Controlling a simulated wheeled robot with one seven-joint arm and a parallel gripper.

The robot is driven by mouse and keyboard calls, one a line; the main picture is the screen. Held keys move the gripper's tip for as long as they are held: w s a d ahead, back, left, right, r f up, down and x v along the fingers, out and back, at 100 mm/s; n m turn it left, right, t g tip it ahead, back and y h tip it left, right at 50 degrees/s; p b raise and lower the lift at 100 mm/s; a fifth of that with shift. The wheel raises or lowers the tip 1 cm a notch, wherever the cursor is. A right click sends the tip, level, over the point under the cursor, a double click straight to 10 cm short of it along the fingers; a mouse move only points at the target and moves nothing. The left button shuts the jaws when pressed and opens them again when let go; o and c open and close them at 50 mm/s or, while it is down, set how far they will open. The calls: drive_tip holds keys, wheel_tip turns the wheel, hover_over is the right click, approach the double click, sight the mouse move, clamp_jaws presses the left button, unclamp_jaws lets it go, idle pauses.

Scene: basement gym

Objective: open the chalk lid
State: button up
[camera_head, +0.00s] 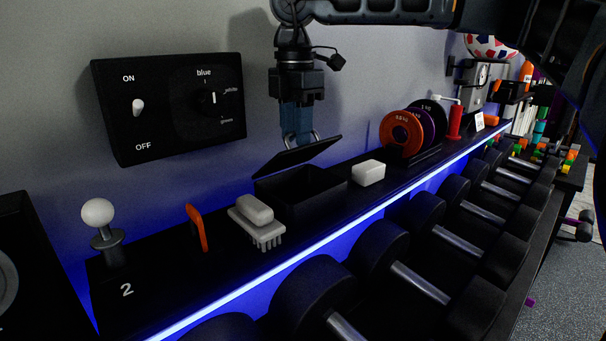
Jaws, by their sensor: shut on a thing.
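The black chalk box (318,204) stands on the black shelf, and its dark inside shows. Its flat black lid (290,161) is tilted up above the opening, with a clear gap along the front. My gripper (298,139) comes down from above and is shut at the lid's top, where a pale metal loop shows around the fingertips. The loop looks like the lid's handle; the exact contact is too small to tell. What lies in the box is hidden in shadow.
A white block (368,173) sits right of the box. A grey brush (256,222) and an orange-edged piece (197,228) stand left. Weight plates (402,132) are farther right. Dumbbells (392,243) line the front below. A switch panel (170,107) is on the wall behind.

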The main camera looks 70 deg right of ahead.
drive_tip(key=shift+w+d+r, duration=0.1)
drive_tip(key=shift+w+d, duration=0.2)
drive_tip(key=shift+w, duration=0.35)
drive_tip(key=shift+w+d+r, duration=0.1)
drive_tip(key=shift+w+d, duration=0.2)
drive_tip(key=shift+w, duration=0.3)
clamp_jaws()
drive_tip(key=shift+o, duration=2.4)
unclamp_jaws()
wheel_tip(320, 180, up, 10)
drive_tip(key=p, duration=0.3)
drive_tip(key=shift+f+p, duration=0.15)
drive_tip(key=shift+p, duration=0.2)
